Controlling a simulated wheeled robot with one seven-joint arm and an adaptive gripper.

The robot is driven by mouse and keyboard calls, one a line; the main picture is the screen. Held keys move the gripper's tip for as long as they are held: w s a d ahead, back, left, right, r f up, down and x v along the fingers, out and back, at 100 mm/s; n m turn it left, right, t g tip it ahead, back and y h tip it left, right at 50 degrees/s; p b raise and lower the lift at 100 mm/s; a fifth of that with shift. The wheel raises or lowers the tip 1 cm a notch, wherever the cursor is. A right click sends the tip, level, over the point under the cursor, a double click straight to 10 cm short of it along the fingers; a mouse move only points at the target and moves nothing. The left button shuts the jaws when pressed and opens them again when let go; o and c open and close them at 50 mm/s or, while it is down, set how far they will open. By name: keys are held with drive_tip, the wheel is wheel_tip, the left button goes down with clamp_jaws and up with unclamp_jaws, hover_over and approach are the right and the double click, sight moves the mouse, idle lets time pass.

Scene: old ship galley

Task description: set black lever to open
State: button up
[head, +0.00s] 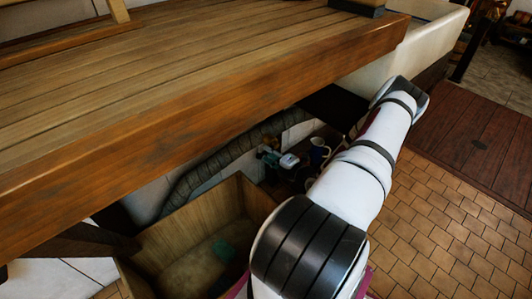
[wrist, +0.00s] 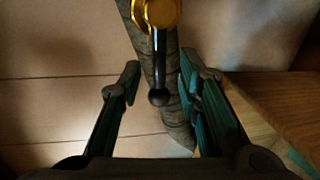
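The black lever (wrist: 159,62) shows in the wrist view as a thin dark rod with a round knob (wrist: 158,97) at its lower end. Its upper end joins a round brass-coloured fitting (wrist: 157,12) at the top edge of the picture. My gripper (wrist: 160,76) is open, with one finger on each side of the lever. I see a gap on both sides and no contact, though the depth between fingers and lever is hard to tell.
A ribbed hose (wrist: 178,125) runs behind the lever, and a wooden surface (wrist: 268,105) lies at the right. In the head view a thick wooden counter (head: 200,85) overhangs a wooden crate (head: 170,225). Tiled floor (head: 440,220) is clear at right.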

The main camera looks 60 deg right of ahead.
drive_tip(key=v, duration=0.9)
drive_tip(key=shift+s, duration=0.15)
drive_tip(key=shift+a, duration=0.1)
